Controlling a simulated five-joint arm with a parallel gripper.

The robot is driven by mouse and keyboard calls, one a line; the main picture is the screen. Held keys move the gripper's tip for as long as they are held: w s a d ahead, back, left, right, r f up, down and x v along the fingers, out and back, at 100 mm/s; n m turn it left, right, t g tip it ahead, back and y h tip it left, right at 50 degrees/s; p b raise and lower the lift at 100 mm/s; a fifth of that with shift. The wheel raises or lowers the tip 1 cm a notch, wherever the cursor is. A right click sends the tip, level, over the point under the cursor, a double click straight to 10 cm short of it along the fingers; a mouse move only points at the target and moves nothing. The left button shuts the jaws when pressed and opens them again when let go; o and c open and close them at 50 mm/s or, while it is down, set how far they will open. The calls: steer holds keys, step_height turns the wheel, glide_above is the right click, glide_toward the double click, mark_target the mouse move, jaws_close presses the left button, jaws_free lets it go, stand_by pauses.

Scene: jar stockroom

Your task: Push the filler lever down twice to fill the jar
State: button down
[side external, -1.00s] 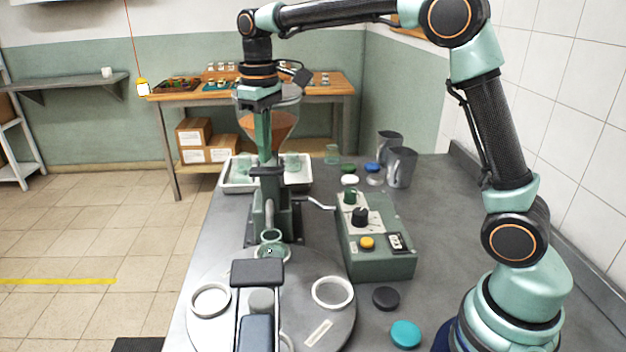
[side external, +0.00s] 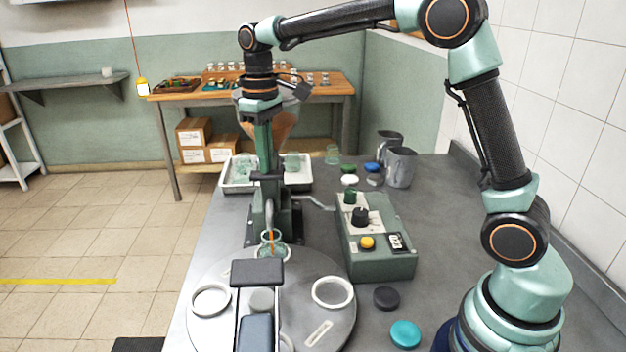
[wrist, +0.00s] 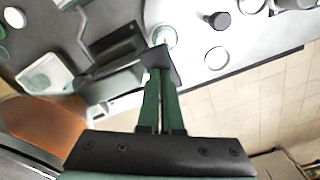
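The filler (side external: 296,222) stands on the bench with an amber hopper (side external: 283,125) behind my gripper. Its lever appears to be the dark bar with a crosspiece (side external: 267,176) at the front. My gripper (side external: 266,170) points down with its green fingertips at that crosspiece. In the wrist view my gripper (wrist: 160,72) has its fingers close together, their tips against the dark lever end (wrist: 158,55). A small glass jar (side external: 273,250) stands under the spout at the turntable's far edge, with an orange streak in it. The jar also shows in the wrist view (wrist: 165,36). Its fill level is unclear.
The round turntable (side external: 300,325) carries white rings and a dark padded frame (side external: 257,272) stands in front. A green control box (side external: 375,240) sits right of the filler, with loose lids and grey jugs (side external: 401,167) nearby. A tray (side external: 238,187) stands behind.

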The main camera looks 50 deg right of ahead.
mark_target(267, 178)
steer(key=shift+s+a+f, duration=0.15)
steer(key=shift+f, duration=2.05)
steer(key=shift+r, duration=3.25)
steer(key=shift+f, duration=0.1)
